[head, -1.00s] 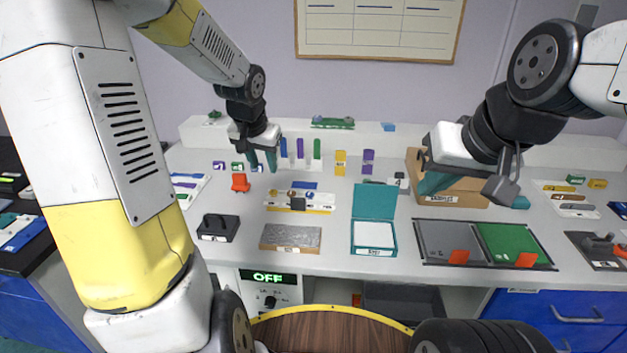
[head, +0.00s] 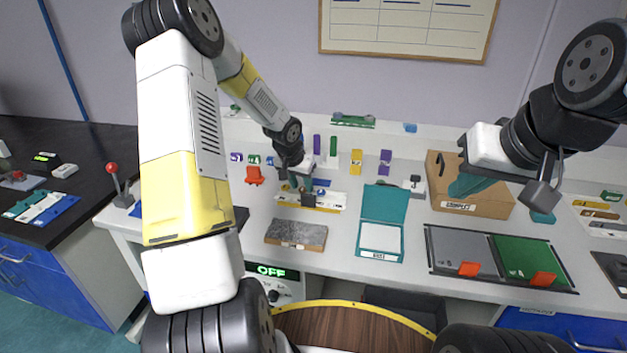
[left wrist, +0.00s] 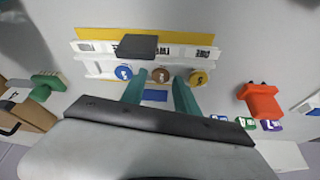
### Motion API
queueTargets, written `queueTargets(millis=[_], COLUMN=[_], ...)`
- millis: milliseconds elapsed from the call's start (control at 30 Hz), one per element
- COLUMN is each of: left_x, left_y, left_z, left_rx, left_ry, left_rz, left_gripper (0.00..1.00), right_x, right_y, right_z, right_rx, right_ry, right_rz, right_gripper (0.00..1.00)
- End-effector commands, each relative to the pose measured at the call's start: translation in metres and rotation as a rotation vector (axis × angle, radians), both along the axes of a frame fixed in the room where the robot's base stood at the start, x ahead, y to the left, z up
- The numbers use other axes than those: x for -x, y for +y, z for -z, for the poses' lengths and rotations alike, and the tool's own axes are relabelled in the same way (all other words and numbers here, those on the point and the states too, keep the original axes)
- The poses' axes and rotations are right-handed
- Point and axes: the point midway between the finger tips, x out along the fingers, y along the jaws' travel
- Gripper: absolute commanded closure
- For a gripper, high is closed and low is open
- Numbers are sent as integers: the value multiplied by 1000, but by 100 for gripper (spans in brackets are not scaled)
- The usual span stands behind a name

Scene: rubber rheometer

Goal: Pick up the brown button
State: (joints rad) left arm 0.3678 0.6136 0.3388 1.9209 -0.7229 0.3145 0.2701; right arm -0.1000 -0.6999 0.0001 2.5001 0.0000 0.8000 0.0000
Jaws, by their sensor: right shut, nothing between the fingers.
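The brown button (left wrist: 161,75) is a small round disc in the left wrist view, in a row on a white rack (left wrist: 98,67) between a blue button (left wrist: 123,73) and a gold button (left wrist: 198,78). My left gripper (left wrist: 159,80) is open and empty. Its teal fingers appear on either side of the brown button; its height above it is hard to tell. In the head view my left gripper (head: 300,184) is over the back of the rack (head: 328,205), and I cannot make out the brown button. My right gripper (head: 460,189) is shut and empty by the cardboard box.
A black block (left wrist: 137,46) stands on the rack beside the buttons. An orange item (head: 254,175) is left of it. A grey slab (head: 296,233), an open teal box (head: 381,220) and a cardboard box (head: 478,205) are nearby. Upright coloured pieces stand behind.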

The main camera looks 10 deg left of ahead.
Motion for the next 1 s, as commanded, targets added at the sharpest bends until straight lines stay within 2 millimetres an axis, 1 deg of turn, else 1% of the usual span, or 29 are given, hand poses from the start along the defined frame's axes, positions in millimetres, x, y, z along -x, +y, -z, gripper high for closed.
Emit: queueTargets(millis=[100, 300, 367, 400, 500, 833, 1000], left_x=[-2, -2, -2, -2, -2, -2, -3], left_y=[0, 0, 0, 0, 0, 0, 0], left_z=[6, 6, 6, 6, 6, 4, -6], left_rx=[0, -1, -1, -1, -1, -1, -1], left_ry=[1, 0, 0, 0, 0, 0, -2], left_rz=[-1, -1, -1, -1, -1, -1, -2], left_gripper=[63, 63, 75, 83, 100, 100, 100], right_x=[0, 0, 0, 0, 0, 0, 0], right_y=[0, 0, 0, 0, 0, 0, 0], right_z=[0, 0, 0, 0, 0, 0, 0], right_rx=[0, 0, 0, 0, 0, 0, 0], right_ry=[0, 0, 0, 0, 0, 0, 0], right_rz=[0, 0, 0, 0, 0, 0, 0], right_gripper=[100, 100, 100, 100, 100, 100, 100])
